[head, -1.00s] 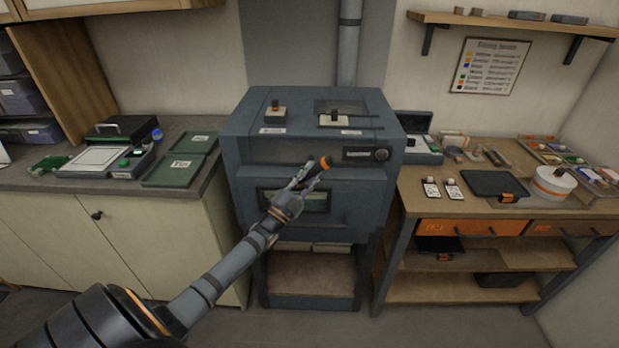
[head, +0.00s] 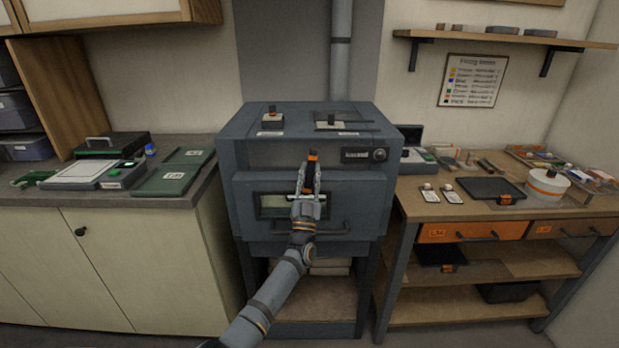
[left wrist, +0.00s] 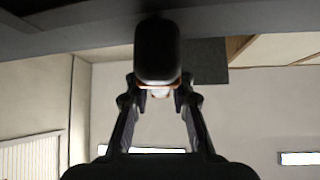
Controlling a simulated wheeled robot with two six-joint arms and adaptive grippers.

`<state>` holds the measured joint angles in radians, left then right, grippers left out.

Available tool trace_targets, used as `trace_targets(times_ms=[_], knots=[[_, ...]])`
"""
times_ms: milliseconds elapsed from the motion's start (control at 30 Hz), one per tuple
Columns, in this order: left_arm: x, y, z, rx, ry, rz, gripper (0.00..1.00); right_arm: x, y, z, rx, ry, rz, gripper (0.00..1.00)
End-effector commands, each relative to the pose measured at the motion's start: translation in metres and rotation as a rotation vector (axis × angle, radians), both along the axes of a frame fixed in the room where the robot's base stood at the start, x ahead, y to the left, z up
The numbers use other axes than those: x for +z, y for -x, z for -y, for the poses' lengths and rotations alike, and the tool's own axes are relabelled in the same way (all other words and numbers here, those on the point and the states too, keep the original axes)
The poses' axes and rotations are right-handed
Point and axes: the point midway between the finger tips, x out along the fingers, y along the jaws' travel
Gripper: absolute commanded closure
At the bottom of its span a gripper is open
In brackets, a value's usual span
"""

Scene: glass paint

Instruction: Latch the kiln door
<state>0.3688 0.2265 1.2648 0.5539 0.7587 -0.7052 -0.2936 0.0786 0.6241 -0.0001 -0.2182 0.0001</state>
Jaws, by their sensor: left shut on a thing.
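The kiln (head: 250,155) is a dark blue-grey box on a stand in the middle of the head view. Its door (head: 368,200), with a small window (head: 272,206) and a bar handle, looks closed against the front. My left gripper (head: 311,170) is in front of the door's upper part, shut on a black latch handle with an orange band (head: 313,156). The handle points up. In the left wrist view the rounded dark handle end (left wrist: 157,50) sits between the fingertips (left wrist: 160,84). The fingers hide the latch's base. My right gripper is not in view.
Small switches on plates (head: 270,120) sit on the kiln top. A control panel with a knob (head: 379,155) is right of the latch. A wooden bench (head: 410,205) stands close on the right, a cabinet counter (head: 120,198) on the left.

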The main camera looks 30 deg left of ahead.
Motion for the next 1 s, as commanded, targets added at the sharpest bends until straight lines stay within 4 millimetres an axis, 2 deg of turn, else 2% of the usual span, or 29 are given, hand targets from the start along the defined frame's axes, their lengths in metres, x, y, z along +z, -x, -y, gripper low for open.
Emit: trace_targets(times_ms=[233, 600, 633, 700, 1000], knots=[[0.0059, -0.0003, -0.0003, -0.001, 0.030, 0.028, 1.00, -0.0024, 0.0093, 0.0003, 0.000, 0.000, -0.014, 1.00], [0.0072, -0.0003, -0.0004, -0.001, 0.032, 0.030, 1.00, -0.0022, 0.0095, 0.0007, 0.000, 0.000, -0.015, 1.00], [0.0073, -0.0003, -0.0005, -0.001, 0.032, 0.031, 0.75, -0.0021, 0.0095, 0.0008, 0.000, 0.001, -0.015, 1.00], [0.0067, -0.0003, -0.0005, -0.001, 0.032, 0.030, 0.68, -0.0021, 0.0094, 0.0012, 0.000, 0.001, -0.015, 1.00], [0.0008, 0.0012, 0.0006, 0.000, 0.032, 0.023, 0.68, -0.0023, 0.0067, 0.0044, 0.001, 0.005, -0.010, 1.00]])
